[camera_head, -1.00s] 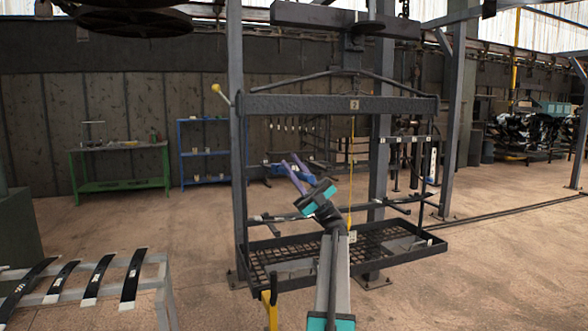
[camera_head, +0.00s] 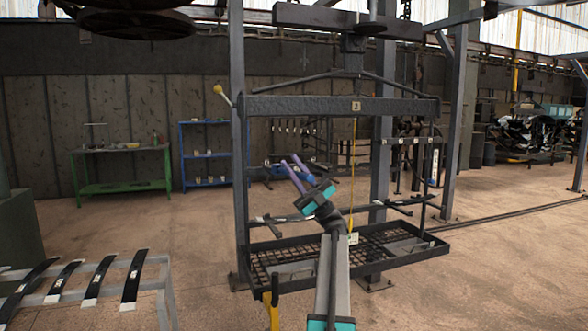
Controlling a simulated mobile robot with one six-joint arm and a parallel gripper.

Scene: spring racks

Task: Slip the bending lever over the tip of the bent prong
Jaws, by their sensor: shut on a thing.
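My gripper (camera_head: 289,160) has two purple fingers and points away from me, up and to the left, at the hanging rack. Its jaws are shut on the bending lever, but the lever is too small and dark against the background to make out. Rows of short hanging prongs show on the dark rack (camera_head: 345,106): one row (camera_head: 286,126) beyond the gripper to the left and another row (camera_head: 405,141) at the right. I cannot tell which prong is bent, or whether the lever touches one.
A black mesh tray (camera_head: 410,256) spans the rack's bottom under my arm. A yellow cord (camera_head: 352,170) hangs just right of my wrist. A yellow handle (camera_head: 270,312) stands at the tray's front left. A stand with several leaf springs (camera_head: 132,278) is at the lower left. Open floor lies right.

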